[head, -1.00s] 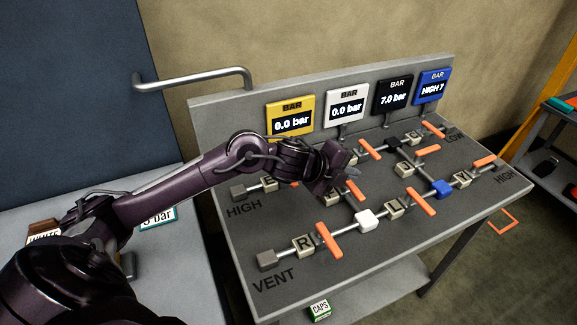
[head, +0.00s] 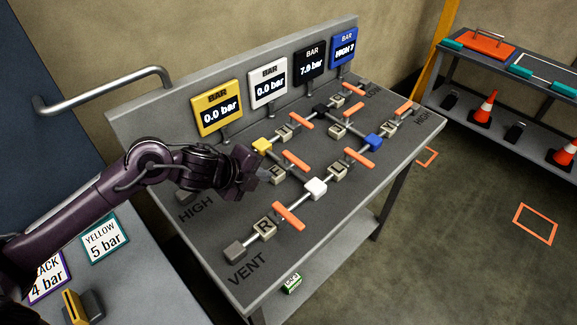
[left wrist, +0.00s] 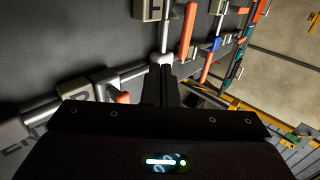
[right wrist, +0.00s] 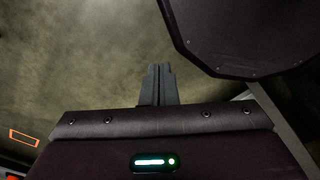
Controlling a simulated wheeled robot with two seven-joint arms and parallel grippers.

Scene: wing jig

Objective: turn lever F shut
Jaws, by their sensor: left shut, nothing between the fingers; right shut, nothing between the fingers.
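The grey sloping panel (head: 165,145) carries several orange levers, each beside a small beige lettered tag. I cannot read which tag is F. Levers near my left gripper are one at the upper middle (head: 300,122), one at the centre (head: 296,160) and one near the R tag (head: 290,215). My left gripper (head: 265,174) is shut and empty, above the panel's left part by a beige tag (head: 281,172), and hides part of the piping. My right gripper (right wrist: 158,85) is shut and empty, away from the panel.
Yellow (head: 217,108), white (head: 268,82), black (head: 311,60) and blue (head: 344,48) gauges stand along the panel's back. A side table (head: 140,275) with pressure cards is at left. A shelf rack (head: 480,75) is at right. The floor in between is mostly open.

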